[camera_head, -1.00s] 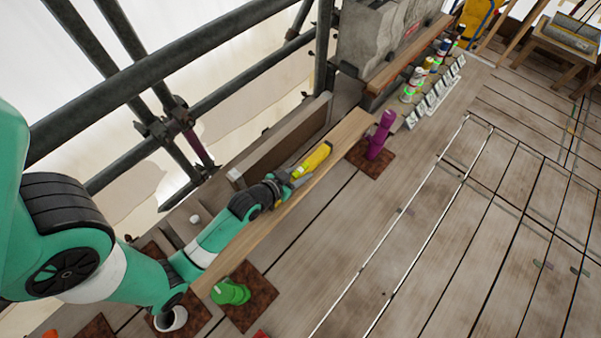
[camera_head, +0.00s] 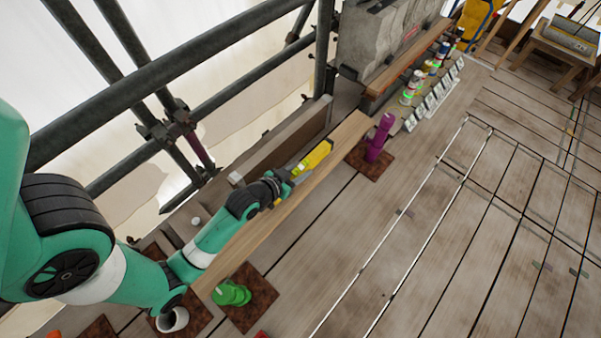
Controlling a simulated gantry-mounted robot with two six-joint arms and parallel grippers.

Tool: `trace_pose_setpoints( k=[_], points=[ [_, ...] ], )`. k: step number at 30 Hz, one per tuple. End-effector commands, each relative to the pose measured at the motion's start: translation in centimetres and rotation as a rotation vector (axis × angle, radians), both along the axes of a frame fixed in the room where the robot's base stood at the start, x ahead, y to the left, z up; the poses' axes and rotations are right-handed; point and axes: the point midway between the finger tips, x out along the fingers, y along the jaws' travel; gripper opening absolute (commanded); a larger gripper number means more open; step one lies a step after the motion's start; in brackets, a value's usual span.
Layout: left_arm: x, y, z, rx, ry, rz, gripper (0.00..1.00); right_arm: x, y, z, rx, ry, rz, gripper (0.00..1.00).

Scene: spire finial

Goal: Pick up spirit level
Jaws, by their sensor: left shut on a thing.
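The yellow spirit level (camera_head: 313,158) is at the far end of my left arm, over the long wooden plank near the scaffold side. My left gripper (camera_head: 290,178) is shut on the near end of the spirit level. The level points away toward the upper right; I cannot tell whether it is clear of the plank or touching it. My right gripper is not in view.
A purple object (camera_head: 379,138) stands on a rusty plate right of the plank. A green object (camera_head: 231,293) sits on another plate nearer. Scaffold tubes (camera_head: 190,45) line the left. Cans and white cards (camera_head: 431,100) stand farther back. The right deck is open.

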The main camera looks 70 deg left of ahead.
Motion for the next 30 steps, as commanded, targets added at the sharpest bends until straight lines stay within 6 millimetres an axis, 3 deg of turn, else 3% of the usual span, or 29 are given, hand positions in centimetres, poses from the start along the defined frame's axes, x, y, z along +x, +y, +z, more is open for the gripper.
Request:
trace_pose_setpoints(
  k=[6,8,11,13,18,21,30],
  points=[
    [-1.4,-5.1,6.6,0.002,-0.006,-0.014,0.00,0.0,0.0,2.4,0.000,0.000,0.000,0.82],
    [-2.0,-6.9,6.7,0.001,0.001,-0.019,0.00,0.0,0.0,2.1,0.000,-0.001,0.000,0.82],
    [-2.8,-9.2,8.2,0.001,0.003,-0.017,0.00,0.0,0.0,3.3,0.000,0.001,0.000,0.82],
    [-3.3,-10.5,9.7,0.002,0.009,-0.015,0.00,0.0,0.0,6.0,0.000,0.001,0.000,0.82],
    [-4.0,-12.3,10.2,0.001,0.008,-0.006,0.00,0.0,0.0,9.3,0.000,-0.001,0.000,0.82],
    [-4.2,-12.8,10.1,0.000,0.005,-0.004,0.00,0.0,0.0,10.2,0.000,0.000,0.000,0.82],
    [-4.2,-13.4,9.8,0.000,-0.002,-0.006,0.00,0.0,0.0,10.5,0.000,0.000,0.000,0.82]
  ],
)
